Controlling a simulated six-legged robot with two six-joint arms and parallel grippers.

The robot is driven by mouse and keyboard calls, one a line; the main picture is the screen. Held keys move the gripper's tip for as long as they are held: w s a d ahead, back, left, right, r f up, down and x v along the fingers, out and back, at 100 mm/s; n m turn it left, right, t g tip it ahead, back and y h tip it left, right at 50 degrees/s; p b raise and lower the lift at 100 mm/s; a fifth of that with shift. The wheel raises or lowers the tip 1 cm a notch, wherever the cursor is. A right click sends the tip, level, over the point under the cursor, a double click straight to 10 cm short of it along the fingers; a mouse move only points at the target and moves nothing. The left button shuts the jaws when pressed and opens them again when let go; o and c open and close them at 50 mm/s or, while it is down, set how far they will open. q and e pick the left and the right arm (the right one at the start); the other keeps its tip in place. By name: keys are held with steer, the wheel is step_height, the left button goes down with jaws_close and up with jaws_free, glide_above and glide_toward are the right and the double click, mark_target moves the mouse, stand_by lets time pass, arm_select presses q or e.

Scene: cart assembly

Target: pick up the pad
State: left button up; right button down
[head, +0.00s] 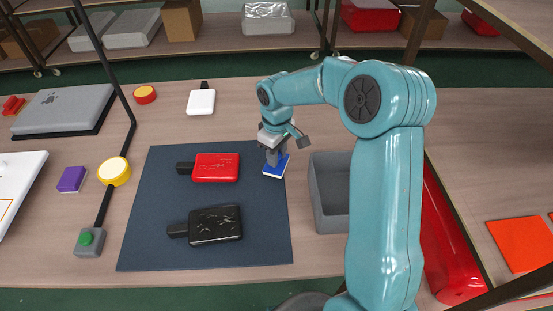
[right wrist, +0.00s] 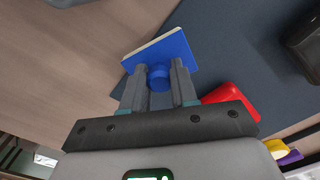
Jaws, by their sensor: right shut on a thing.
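The pad is a blue block with a pale underside and a round blue knob. It shows in the head view (head: 277,166) at the right edge of the dark mat (head: 165,225), and in the right wrist view (right wrist: 170,48). My right gripper (head: 271,154) has its fingers on both sides of the knob, as the right wrist view (right wrist: 159,72) shows. The pad looks tilted in the head view; I cannot tell whether it touches the mat. My left gripper is not in view.
A red tool (head: 216,168) and a black tool (head: 215,225) lie on the mat. A grey bin (head: 329,188) stands close right of the pad, partly behind my arm. A purple block (head: 71,179) and a yellow-topped button (head: 114,171) are left of the mat.

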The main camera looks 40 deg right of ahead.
step_height(320, 180, up, 18)
steer(key=p, duration=0.1)
steer(key=shift+f, duration=0.15)
